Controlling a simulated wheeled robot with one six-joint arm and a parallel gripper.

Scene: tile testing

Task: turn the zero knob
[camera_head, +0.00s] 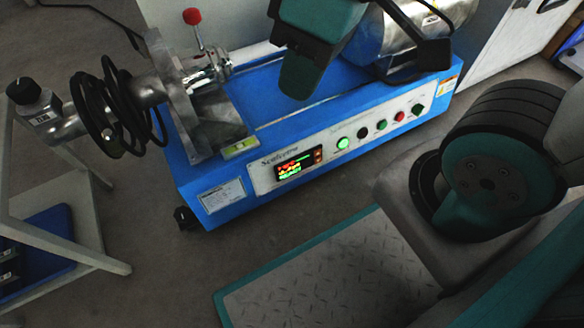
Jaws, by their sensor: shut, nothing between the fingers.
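A black round knob (22,90) stands on top of a small grey box (38,112) at the far left; I take it to be the zero knob. The box has a white label too small to read and a second small dark knob on its right side. The box sits at the end of a metal tube with black cable coiled around it. Teal parts of my arm (318,58) hang over the blue machine at the top centre, well to the right of the knob. I cannot make out my gripper's fingers in this view.
The blue machine (290,198) has a front panel with a lit display (298,165), a glowing green button (343,143) and several other controls. A red-tipped lever (192,17) rises behind a metal plate. A white-framed rack (70,255) stands at lower left.

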